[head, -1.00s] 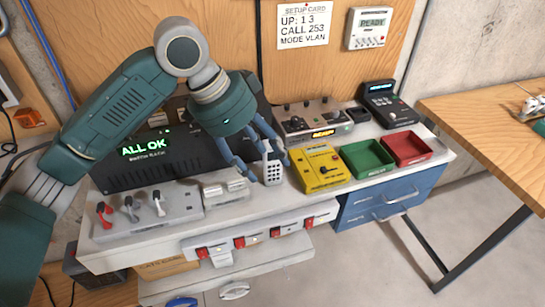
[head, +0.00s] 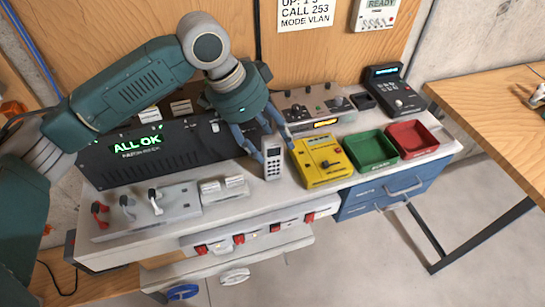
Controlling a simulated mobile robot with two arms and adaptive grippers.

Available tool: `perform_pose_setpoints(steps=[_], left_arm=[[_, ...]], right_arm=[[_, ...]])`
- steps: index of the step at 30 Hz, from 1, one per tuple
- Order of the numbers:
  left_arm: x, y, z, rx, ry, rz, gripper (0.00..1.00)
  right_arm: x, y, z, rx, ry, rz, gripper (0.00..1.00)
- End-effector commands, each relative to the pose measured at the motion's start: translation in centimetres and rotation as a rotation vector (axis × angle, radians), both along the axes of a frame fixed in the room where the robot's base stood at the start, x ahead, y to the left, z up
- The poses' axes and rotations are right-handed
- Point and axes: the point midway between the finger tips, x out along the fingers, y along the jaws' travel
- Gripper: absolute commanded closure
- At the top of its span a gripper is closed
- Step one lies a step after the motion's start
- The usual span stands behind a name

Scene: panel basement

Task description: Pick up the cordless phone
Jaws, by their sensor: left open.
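The cordless phone (head: 273,163) is a small light grey handset with a dark keypad and a small screen. It is on the white bench top, left of the yellow device, and looks upright or leaning. My left gripper (head: 274,151) reaches down at it from above and behind. Its blue fingers are open, one on each side of the phone's upper part. I cannot tell whether either finger touches it. My right gripper is not in view.
The yellow device (head: 321,163) stands close to the right finger. Green (head: 371,163) and red (head: 412,153) trays lie further right. A lever panel (head: 146,207) and a black "ALL OK" box (head: 163,163) are on the left. A desk phone (head: 393,92) stands at the back right.

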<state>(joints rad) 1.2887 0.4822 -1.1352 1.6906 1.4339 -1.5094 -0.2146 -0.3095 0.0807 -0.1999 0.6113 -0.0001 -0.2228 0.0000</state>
Motion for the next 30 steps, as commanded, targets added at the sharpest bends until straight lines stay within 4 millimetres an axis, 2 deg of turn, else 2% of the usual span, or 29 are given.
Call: perform_pose_setpoints(steps=[3,5,12,20,21,30], left_arm=[[0.1,-0.5,-1.2,0.001,0.001,0.0,0.46],[0.1,-0.7,-1.5,-0.001,-0.001,-0.001,0.46],[0.2,-0.8,-1.8,-0.001,-0.001,-0.001,0.46],[0.2,-0.8,-1.8,-0.001,-0.001,-0.001,0.98],[0.2,-0.8,-1.8,-0.001,-0.001,-0.001,1.0],[0.2,-0.8,-1.6,-0.001,-0.003,0.0,1.0]], right_arm=[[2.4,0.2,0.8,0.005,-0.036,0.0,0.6],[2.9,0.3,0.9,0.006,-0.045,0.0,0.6],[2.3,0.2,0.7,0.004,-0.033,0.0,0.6],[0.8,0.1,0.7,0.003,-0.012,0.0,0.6],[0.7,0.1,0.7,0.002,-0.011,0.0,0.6],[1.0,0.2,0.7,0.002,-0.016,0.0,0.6]])
